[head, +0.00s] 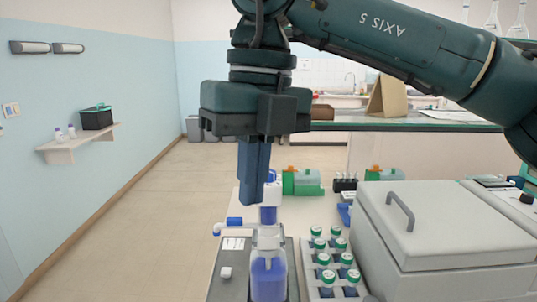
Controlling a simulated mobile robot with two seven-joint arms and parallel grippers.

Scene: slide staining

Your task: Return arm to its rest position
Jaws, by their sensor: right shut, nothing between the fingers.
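My right arm (400,38) comes in from the upper right, and its dark green wrist hangs near the middle of the head view. My right gripper (252,200) points down with its blue fingers shut and empty. It shows just above and in front of the top of a bottle (268,280) with blue liquid and a blue and white dispenser head. Whether the fingertips touch the dispenser cannot be told. My left gripper is not in view.
The bottle stands on a dark tray (232,262). Right of it are a rack with several green-capped vials (338,243) and a large grey lidded box (440,225) with a handle. Green items (302,182) stand behind. The floor at left (130,235) is clear.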

